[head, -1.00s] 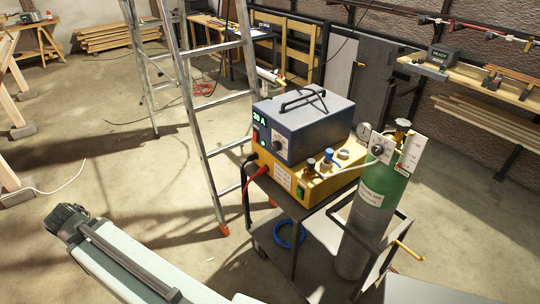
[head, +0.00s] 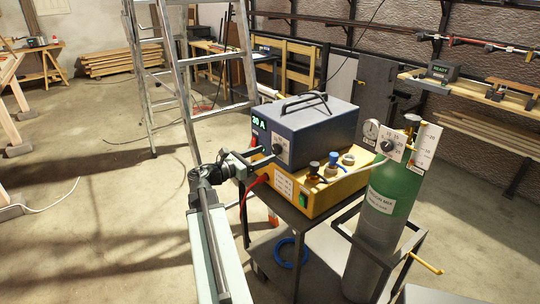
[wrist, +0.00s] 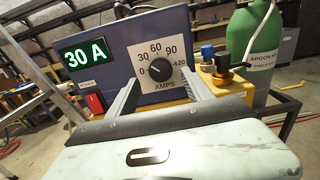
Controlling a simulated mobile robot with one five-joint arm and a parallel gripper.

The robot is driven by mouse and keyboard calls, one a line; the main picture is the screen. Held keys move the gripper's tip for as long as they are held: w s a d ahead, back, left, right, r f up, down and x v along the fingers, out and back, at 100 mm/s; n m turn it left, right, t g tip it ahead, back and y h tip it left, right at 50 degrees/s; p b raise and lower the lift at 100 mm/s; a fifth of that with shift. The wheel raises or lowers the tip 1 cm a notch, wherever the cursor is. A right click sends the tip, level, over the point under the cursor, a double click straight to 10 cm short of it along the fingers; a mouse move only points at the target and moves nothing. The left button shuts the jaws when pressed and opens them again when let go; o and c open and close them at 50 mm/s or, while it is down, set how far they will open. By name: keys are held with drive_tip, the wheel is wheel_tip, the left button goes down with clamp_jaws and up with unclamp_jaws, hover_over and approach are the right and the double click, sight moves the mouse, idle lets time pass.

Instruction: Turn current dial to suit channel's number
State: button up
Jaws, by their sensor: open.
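The current dial is a black knob on a white scale plate marked 0 to 120 AMPS, seen in the wrist view (wrist: 160,70) and the head view (head: 281,149). It is on the front of a blue-grey power unit (head: 305,125). The green display (wrist: 85,54) beside it reads 30 A. My gripper (wrist: 160,78) is open, with one finger on each side of the dial in the wrist view; I cannot tell whether they touch it. In the head view my gripper (head: 264,160) is close in front of the dial. A white label (head: 284,186) below is too small to read.
The unit stands on a yellow box (head: 325,190) with fittings on top, on a metal cart (head: 330,255). A green gas cylinder (head: 390,190) stands to the right. An aluminium ladder (head: 190,75) is close behind my arm on the left.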

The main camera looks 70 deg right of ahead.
sight(274, 150)
drive_tip(key=x, duration=0.3)
drive_tip(key=shift+s+d, duration=0.1)
drive_tip(key=shift+d, duration=0.1)
clamp_jaws()
drive_tip(key=shift+a+f, duration=0.1)
drive_tip(key=shift+a, duration=0.1)
drive_tip(key=shift+d, duration=0.1)
